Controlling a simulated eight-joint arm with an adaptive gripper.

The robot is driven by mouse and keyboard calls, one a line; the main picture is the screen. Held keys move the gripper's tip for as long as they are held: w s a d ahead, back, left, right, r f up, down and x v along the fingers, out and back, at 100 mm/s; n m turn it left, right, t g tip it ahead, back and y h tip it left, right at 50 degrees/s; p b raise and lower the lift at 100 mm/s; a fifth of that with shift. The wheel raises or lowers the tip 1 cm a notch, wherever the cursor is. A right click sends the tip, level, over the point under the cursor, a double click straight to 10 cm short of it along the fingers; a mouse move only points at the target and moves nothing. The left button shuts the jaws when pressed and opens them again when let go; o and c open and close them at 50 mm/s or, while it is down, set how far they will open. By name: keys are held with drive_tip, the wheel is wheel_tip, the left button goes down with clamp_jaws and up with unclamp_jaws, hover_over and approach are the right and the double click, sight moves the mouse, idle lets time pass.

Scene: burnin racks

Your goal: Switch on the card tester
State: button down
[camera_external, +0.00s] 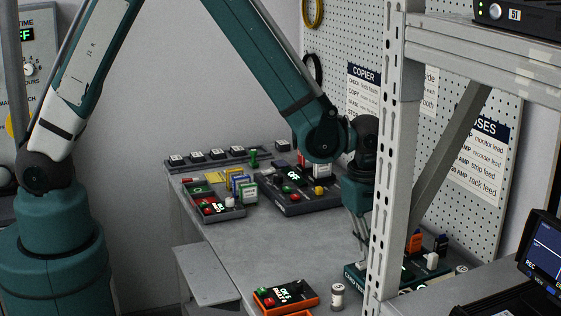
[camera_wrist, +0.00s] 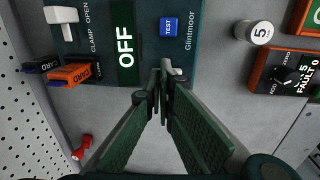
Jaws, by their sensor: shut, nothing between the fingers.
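The card tester (camera_external: 352,277) is a dark teal box at the front right of the bench, partly hidden by the rack post in the external view. In the wrist view its teal face (camera_wrist: 208,55) shows a display reading OFF, a blue TEST button (camera_wrist: 169,25) and a white lever (camera_wrist: 62,15) by the words CLAMP OPEN. A small whitish part (camera_wrist: 178,71) at its near edge is mostly hidden by my fingertips. My gripper (camera_wrist: 162,82) is shut and empty, its tips at that edge; contact cannot be told. In the external view my gripper (camera_external: 361,250) points down at the tester.
An orange-trimmed counter box (camera_external: 287,297) and a small cylinder (camera_external: 338,297) stand left of the tester. Orange (camera_external: 414,243) and black (camera_external: 441,243) pieces stand by it. Another device reading OFF (camera_external: 300,197) sits farther back. The rack post (camera_external: 392,170) stands close in front.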

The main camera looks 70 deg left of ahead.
drive_tip(key=shift+w+f+g+b, duration=0.25)
drive_tip(key=shift+f+g+b, duration=0.05)
drive_tip(key=shift+f+b, duration=0.15)
drive_tip(key=shift+s+r, duration=0.1)
drive_tip(key=shift+r, duration=0.05)
drive_tip(key=shift+s, duration=0.25)
drive_tip(key=shift+s+r, duration=0.1)
drive_tip(key=shift+s, duration=0.4)
drive_tip(key=shift+r, duration=0.15)
wheel_tip(320, 180, up, 14)
drive_tip(key=s+p, duration=0.1)
drive_tip(key=s, duration=0.1)
drive_tip(key=shift+f, duration=0.2)
idle(0.6)
